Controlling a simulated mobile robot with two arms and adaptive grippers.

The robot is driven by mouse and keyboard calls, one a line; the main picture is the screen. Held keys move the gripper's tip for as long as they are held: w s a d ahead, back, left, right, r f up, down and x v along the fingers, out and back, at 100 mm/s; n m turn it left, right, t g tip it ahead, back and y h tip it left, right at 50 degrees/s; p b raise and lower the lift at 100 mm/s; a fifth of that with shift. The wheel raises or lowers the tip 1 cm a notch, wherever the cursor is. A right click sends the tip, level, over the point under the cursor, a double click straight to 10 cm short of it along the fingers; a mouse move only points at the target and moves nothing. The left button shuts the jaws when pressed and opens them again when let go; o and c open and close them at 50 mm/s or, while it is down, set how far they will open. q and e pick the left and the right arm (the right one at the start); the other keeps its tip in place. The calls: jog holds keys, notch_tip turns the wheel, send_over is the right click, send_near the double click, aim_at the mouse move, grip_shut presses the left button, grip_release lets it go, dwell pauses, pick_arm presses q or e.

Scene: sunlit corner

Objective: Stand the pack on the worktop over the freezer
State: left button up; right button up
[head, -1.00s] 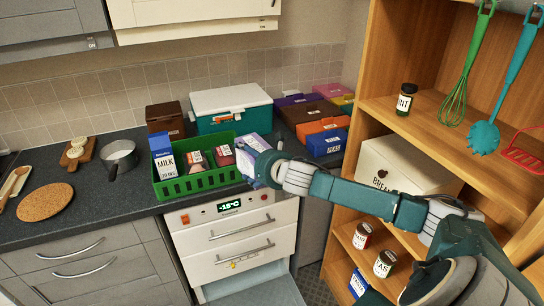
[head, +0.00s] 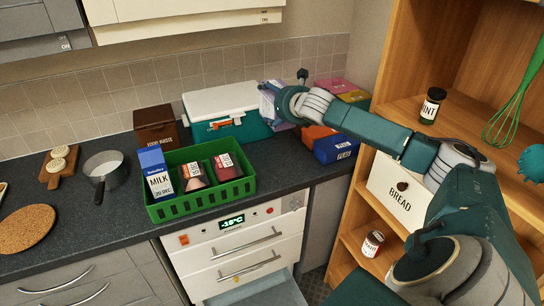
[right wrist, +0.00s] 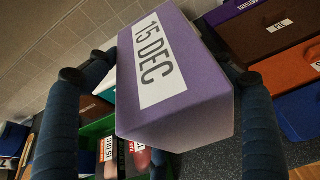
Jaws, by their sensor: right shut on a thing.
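The pack (right wrist: 175,75) is a purple box with a white "15 DEC" label. It lies between the two fingers of my right gripper (right wrist: 160,80), tilted in the right wrist view. In the head view the pack (head: 268,104) is mostly hidden behind my right gripper (head: 279,98), above the back of the worktop, right of the green crate. I cannot tell whether it touches the worktop. The dark worktop (head: 275,172) runs over the white freezer (head: 205,256), whose display is lit. My left gripper is not in view.
A green crate (head: 205,207) holds a milk carton (head: 156,174) and other packs. Behind stand a teal cool box (head: 243,130) and a brown food-waste box (head: 156,127). Coloured boxes, one blue (head: 335,149), stand at right. Worktop right of the crate is bare. A freezer drawer (head: 262,290) stands open.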

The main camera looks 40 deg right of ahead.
aim_at(275, 119)
jog(key=f, duration=0.1)
jog(key=s+f, duration=0.1)
jog(key=f, duration=0.3)
jog(key=shift+s+a+f, duration=0.2)
jog(key=shift+a+f, duration=0.05)
jog(key=shift+a, duration=0.05)
jog(key=f, duration=0.4)
jog(key=f+p, duration=0.1)
jog(key=f, duration=0.3)
jog(key=f+p, duration=0.1)
jog(key=f, duration=0.3)
jog(key=shift+w+d, duration=0.1)
jog(key=shift+w, duration=0.15)
jog(key=shift+f, duration=0.4)
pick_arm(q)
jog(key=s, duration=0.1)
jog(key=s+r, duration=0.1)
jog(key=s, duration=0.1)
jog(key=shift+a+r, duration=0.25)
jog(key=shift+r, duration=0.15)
pick_arm(e)
jog(key=shift+f, duration=0.1)
jog(key=o, duration=1.7)
jog(key=shift+f, duration=0.15)
jog(key=shift+c, duration=0.2)
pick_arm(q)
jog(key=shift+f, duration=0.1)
